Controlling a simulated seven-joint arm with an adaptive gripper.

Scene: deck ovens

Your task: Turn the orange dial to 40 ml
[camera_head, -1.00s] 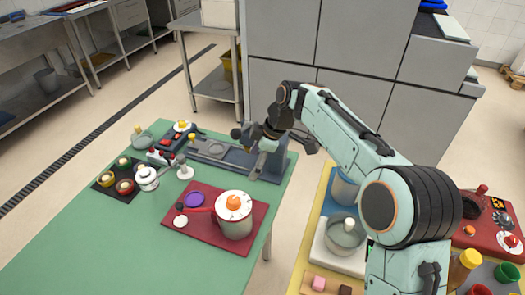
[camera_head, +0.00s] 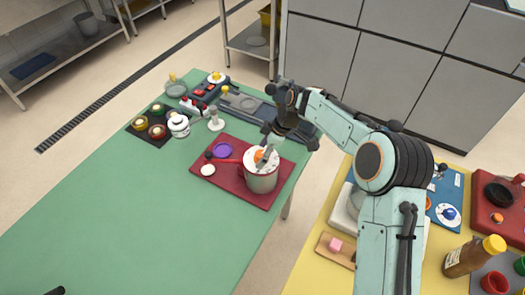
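The orange dial (camera_head: 259,155) sits on the white lid of a pale pot-like container (camera_head: 261,181), which stands upright on a dark red board (camera_head: 226,183). My gripper (camera_head: 266,159) points down at the top of this container, with a grey finger in front of part of the dial. I cannot tell whether the finger touches the dial or how far apart the fingers are. The dial's markings are too small to read.
A purple round item (camera_head: 222,150), a small white disc (camera_head: 208,170) and a red-handled item share the board. A black tray (camera_head: 153,129) with several small pots and a white lidded jar (camera_head: 179,126) stand to the left. The green table's (camera_head: 150,215) front is mostly clear.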

